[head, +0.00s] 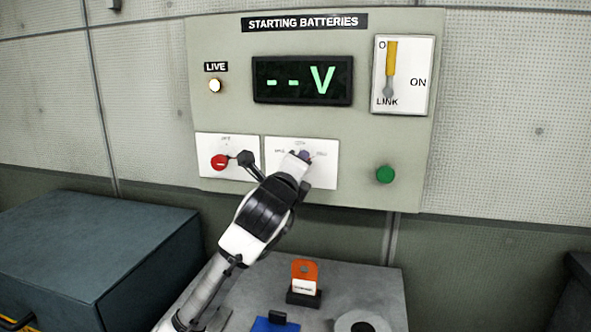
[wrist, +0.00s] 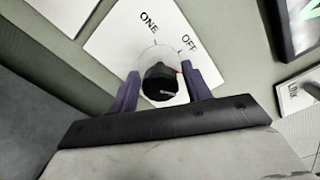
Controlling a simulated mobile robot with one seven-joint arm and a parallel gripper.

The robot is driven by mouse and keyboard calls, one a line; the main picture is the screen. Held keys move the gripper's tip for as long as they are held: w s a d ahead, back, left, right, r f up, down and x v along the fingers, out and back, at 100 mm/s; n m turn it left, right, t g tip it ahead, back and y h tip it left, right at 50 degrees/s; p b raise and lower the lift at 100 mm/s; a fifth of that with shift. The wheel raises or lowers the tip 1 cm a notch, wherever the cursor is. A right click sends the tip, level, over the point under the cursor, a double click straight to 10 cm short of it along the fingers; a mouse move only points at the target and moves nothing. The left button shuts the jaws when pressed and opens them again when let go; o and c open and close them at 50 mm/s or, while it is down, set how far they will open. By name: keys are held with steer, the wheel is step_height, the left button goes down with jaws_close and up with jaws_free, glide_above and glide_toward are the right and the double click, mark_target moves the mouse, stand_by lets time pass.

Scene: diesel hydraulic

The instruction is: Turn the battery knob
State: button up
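The battery knob (wrist: 160,84) is black and round, on a white plate (wrist: 112,38) with the words ONE and OFF in the wrist view. In the head view my gripper hides the knob on this plate (head: 322,177), right of the red switch. My gripper (wrist: 160,68) has its two purple fingers on either side of the knob. A gap shows by the right finger; the left finger is very close, and I cannot tell whether it touches. In the head view my gripper (head: 304,156) is at the plate's upper middle.
The STARTING BATTERIES panel (head: 220,125) carries a display (head: 302,80) reading "-- V", a lit LIVE lamp (head: 215,86), a red switch (head: 219,162), a green button (head: 385,174) and a yellow-handled LINK lever (head: 391,62). A blue-grey cabinet (head: 95,250) stands left; a grey bench (head: 355,285) stands below.

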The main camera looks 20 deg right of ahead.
steer(key=shift+o, duration=0.6)
steer(key=shift+a, duration=0.1)
steer(key=b+v, duration=0.2)
steer(key=v, duration=1.1)
steer(key=shift+s+a, duration=0.2)
steer(key=shift+s, duration=0.1)
